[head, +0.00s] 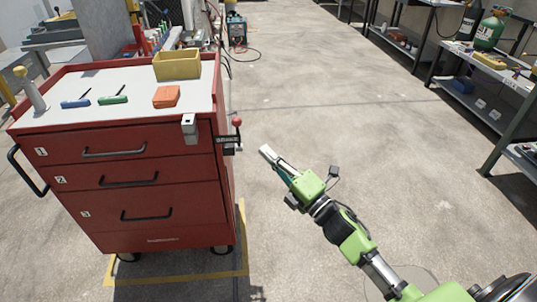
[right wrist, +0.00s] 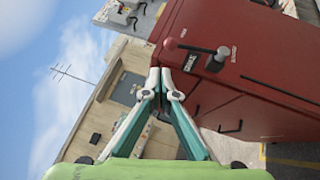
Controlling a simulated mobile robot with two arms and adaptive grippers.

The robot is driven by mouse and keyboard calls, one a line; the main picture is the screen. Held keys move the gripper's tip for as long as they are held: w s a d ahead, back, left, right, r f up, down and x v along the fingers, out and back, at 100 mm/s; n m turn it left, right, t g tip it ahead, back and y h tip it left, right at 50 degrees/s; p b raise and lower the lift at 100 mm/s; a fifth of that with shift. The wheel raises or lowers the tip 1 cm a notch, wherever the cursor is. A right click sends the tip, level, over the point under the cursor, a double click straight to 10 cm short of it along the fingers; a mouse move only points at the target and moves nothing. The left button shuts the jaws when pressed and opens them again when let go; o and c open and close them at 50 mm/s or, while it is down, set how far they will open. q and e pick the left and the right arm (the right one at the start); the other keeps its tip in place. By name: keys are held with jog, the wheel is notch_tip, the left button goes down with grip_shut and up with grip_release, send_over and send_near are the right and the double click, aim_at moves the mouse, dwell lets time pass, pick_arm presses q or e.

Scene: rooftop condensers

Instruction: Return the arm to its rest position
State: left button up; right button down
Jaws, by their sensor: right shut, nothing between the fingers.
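My right gripper (head: 266,152) is in the middle of the head view, to the right of the red tool cabinet (head: 150,190) and apart from it. Its green arm comes in from the lower right. In the right wrist view its teal fingers (right wrist: 155,78) meet at the tips with nothing held between them. That view is tilted, with the cabinet's red side (right wrist: 255,60) beyond the fingers. My left gripper is not in view.
On the cabinet top are a yellow bin (head: 177,66), an orange block (head: 166,96), a green tool (head: 113,99) and a blue tool (head: 76,104). Shelving with a green gas cylinder (head: 490,31) stands at the right. The concrete floor between is clear.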

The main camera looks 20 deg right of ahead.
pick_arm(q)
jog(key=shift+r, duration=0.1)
